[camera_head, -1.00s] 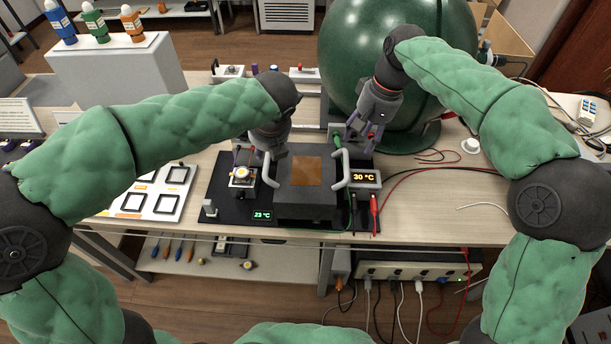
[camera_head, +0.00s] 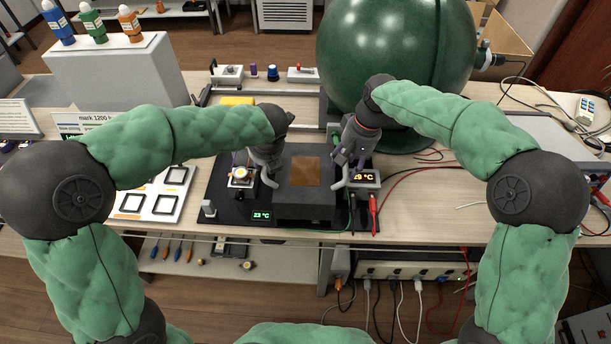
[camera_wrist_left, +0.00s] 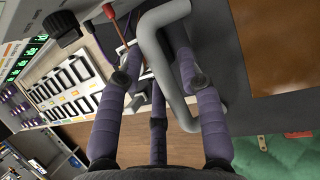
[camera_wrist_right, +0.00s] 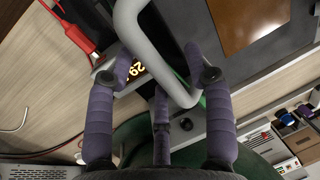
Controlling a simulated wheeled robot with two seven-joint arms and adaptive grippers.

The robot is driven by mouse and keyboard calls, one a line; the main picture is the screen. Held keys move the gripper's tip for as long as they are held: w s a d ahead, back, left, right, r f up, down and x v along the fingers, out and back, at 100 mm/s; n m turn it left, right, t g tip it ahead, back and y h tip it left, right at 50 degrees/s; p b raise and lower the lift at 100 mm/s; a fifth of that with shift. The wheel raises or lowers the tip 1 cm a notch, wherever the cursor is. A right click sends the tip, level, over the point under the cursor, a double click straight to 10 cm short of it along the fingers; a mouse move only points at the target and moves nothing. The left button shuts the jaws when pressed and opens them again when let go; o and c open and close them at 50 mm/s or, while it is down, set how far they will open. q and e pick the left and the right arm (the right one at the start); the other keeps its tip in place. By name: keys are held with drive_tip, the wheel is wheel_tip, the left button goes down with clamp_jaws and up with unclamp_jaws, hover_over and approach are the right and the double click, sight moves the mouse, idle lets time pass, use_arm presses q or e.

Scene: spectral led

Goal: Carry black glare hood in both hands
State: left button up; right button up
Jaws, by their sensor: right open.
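The black glare hood (camera_head: 310,195) is a dark box with a copper-brown panel on top and a grey bar handle at each side. It rests on the black base on the table. My left gripper (camera_head: 267,172) is at its left handle; in the left wrist view that handle (camera_wrist_left: 153,50) passes between the spread fingers. My right gripper (camera_head: 347,167) is at the right handle; in the right wrist view this handle (camera_wrist_right: 146,42) lies between the open fingers. The head view partly hides both handles behind the grippers.
A temperature display (camera_head: 366,177) stands right of the hood, near red and green cables. A small instrument (camera_head: 242,177) stands at its left. A big green sphere (camera_head: 398,65) is behind on the right. A white panel with square frames (camera_head: 155,192) lies to the left.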

use_arm(q)
drive_tip(key=shift+w+f, duration=0.1)
drive_tip(key=shift+f, duration=0.05)
use_arm(e)
drive_tip(key=shift+f, duration=0.2)
use_arm(q)
clamp_jaws()
use_arm(e)
drive_tip(key=c, duration=0.8)
clamp_jaws()
drive_tip(key=shift+r, duration=0.2)
